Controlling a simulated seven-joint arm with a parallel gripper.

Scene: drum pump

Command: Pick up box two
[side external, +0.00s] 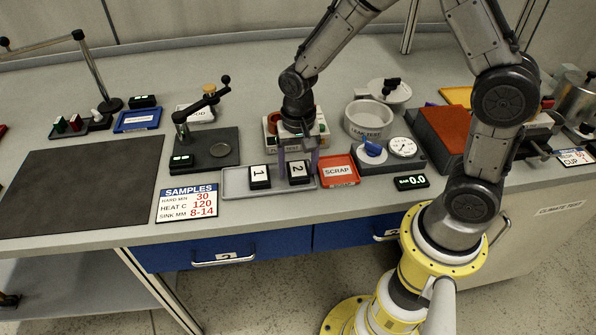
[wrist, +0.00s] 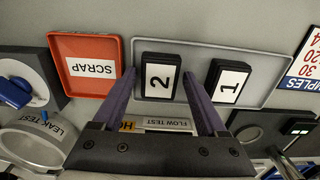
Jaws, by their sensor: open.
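Box two (side external: 298,172) is a black box with a white label reading 2. It stands on a grey tray (side external: 234,188), to the right of box one (side external: 260,177), with a gap between them. My gripper (side external: 298,152) is open and empty, just above and behind box two in the side view. In the wrist view its fingertips (wrist: 160,85) reach to either side of box two. I cannot tell whether they touch it.
A red SCRAP tray (side external: 339,171) is close at the right of the grey tray. The flow test unit (side external: 272,140) stands behind, and the leak test cup (side external: 368,120) is behind right. A SAMPLES sign (side external: 187,203) lies left.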

